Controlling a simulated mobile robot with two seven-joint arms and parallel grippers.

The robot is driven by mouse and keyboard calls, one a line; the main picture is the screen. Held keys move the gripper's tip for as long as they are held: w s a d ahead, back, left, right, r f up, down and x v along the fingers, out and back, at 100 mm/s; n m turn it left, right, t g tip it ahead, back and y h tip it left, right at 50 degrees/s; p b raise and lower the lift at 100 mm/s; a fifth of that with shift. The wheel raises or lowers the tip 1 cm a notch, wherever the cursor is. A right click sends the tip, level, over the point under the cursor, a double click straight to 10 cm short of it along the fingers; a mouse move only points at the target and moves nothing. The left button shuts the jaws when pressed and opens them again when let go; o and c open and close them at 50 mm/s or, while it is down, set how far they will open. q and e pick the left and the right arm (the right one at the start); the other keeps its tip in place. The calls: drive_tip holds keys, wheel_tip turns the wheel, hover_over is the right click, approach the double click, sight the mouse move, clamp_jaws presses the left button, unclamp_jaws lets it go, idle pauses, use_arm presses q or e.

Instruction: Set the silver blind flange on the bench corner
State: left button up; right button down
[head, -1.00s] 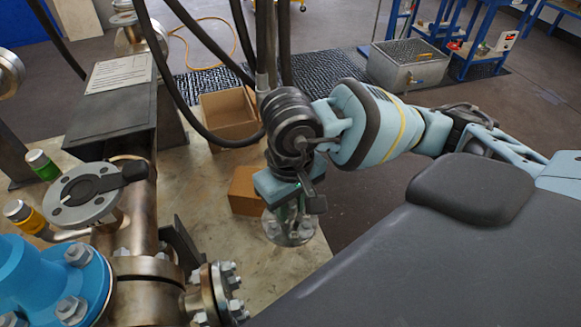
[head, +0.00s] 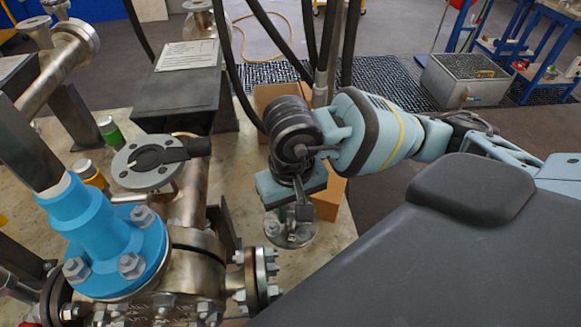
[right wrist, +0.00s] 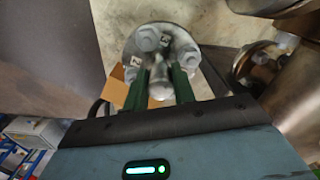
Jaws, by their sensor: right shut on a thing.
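The silver blind flange (head: 291,232) is a round metal disc with bolts and a central stub. My right gripper (head: 301,204) is shut on it and holds it below the wrist. In the right wrist view the two green fingers (right wrist: 164,85) close on the stub, with the flange face (right wrist: 172,48) beyond them. The beige bench top (head: 238,160) lies under the flange, which is near the bench's right edge. I cannot tell whether the flange touches the bench. My left gripper is not in view.
Open cardboard boxes (head: 328,198) stand just behind and right of the flange. To its left are a flanged pipe vessel (head: 196,265), a blue flanged neck (head: 105,232) and a grey disc (head: 148,163). Green (head: 110,131) and yellow (head: 88,174) jars stand further left.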

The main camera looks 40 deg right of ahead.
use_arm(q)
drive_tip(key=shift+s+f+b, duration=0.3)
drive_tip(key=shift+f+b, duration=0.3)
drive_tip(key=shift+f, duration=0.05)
use_arm(e)
drive_tip(key=s+d+f+m, duration=0.1)
drive_tip(key=d+f+m, duration=0.3)
drive_tip(key=f+m, duration=0.4)
drive_tip(key=s+d+f+m, duration=0.1)
drive_tip(key=d+f+m, duration=0.3)
drive_tip(key=f+m, duration=0.4)
drive_tip(key=m, duration=0.7)
drive_tip(key=shift+s+f, duration=0.3)
drive_tip(key=shift+s, duration=0.1)
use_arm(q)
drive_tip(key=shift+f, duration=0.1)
use_arm(e)
drive_tip(key=shift+f, duration=0.1)
